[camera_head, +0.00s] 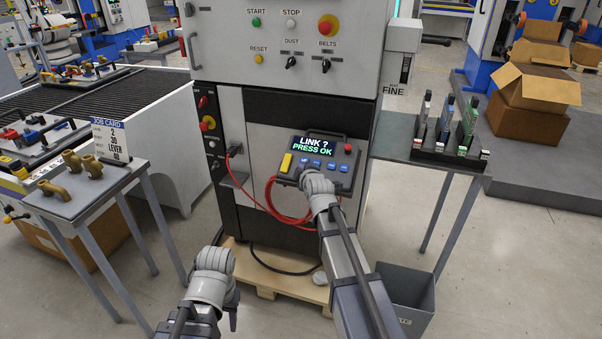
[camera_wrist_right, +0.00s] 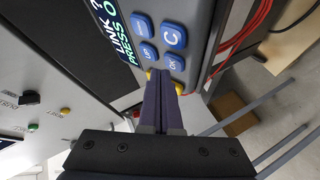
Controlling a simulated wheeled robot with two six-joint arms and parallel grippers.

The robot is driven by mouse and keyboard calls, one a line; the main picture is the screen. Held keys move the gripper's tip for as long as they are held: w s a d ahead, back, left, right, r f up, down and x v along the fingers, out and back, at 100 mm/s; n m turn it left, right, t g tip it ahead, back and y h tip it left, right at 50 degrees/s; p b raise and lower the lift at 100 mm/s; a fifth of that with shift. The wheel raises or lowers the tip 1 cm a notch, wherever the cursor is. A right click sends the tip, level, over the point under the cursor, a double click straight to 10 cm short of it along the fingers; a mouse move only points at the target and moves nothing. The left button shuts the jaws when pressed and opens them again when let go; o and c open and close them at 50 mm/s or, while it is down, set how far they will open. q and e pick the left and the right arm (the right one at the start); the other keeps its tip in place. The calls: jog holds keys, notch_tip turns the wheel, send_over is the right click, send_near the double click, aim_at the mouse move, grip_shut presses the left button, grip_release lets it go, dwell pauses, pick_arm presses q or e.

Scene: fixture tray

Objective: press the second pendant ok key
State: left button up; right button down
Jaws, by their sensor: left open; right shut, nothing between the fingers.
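The pendant (camera_head: 351,160) is mounted on the front of the grey cabinet. Its screen (camera_head: 319,145) reads "LINK ? PRESS OK". In the right wrist view its blue keys are close, and the OK key (camera_wrist_right: 174,63) sits beside the C key (camera_wrist_right: 173,37). My right gripper (camera_head: 312,184) is shut and empty in front of the pendant and hides part of its lower keys. In the right wrist view its fingertips (camera_wrist_right: 161,76) are just below the OK key; I cannot tell whether they touch the pendant. My left gripper (camera_head: 230,312) is open, low at the left, away from the pendant.
A red cable (camera_head: 270,205) loops from the cabinet below the pendant. A left stand (camera_head: 80,200) holds brass parts and a job card (camera_head: 110,140). A right side table (camera_head: 395,140) holds a rack of coloured pieces. A grey bin (camera_head: 405,290) stands below right.

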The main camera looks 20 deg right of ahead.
jog(key=shift+w+d+f, duration=0.1)
jog(key=shift+f, duration=0.15)
jog(key=shift+w+d+f+b, duration=0.1)
jog(key=shift+w+f+b, duration=0.05)
jog(key=shift+f+b, duration=0.2)
dwell(0.6)
jog(key=shift+r, duration=0.15)
jog(key=shift+s+a+r+p, duration=0.25)
jog(key=shift+s+r+p, duration=0.1)
jog(key=shift+r+p, duration=0.25)
jog(key=r+p, duration=0.1)
jog(key=s+a+r+p, duration=0.1)
jog(key=r+p, duration=0.1)
jog(key=s+r+p, duration=0.1)
jog(key=shift+a+r, duration=0.15)
jog(key=shift+a, duration=0.05)
dwell(0.5)
